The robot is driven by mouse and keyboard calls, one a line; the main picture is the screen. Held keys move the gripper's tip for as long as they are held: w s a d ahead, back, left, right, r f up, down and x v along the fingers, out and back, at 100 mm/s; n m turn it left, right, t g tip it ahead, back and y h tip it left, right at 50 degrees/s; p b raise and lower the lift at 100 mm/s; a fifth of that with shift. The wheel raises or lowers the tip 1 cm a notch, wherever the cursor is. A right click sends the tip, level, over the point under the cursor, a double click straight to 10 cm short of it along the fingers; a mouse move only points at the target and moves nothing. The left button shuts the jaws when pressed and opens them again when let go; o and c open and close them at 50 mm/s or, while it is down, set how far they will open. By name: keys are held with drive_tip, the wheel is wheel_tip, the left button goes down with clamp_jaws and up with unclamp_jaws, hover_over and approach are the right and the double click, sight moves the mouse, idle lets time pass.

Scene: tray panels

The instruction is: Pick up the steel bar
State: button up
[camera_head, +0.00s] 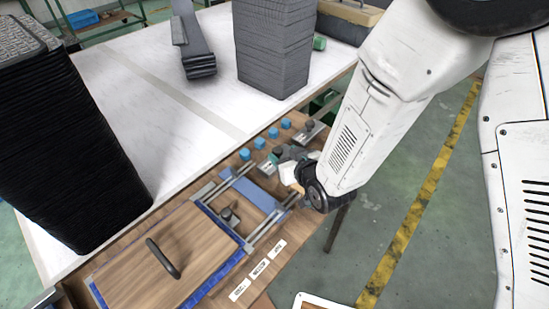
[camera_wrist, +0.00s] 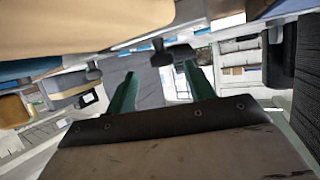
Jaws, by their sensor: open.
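Grey metal bars (camera_head: 268,228) lie around a blue plate (camera_head: 254,193) in a fixture on the wooden board; I cannot tell which one is the steel bar. Another grey metal piece (camera_head: 312,133) lies by the board's far right edge. My gripper (camera_head: 279,158) is low over the right part of the board, near the fixture, and partly hidden by my arm. In the wrist view its two green fingers (camera_wrist: 159,72) stand apart with nothing clearly held between them. Dark knob-like parts show just beyond the fingertips.
Several blue knobs (camera_head: 259,143) stand in a row behind the gripper. A wooden panel with a dark handle (camera_head: 163,259) lies at the front left. Tall dark stacks (camera_head: 70,130) and (camera_head: 274,45) stand on the white table (camera_head: 150,75). White labels (camera_head: 259,268) line the near edge.

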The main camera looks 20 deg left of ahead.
drive_tip(key=shift+x, duration=1.25)
clamp_jaws()
drive_tip(key=shift+r, duration=0.1)
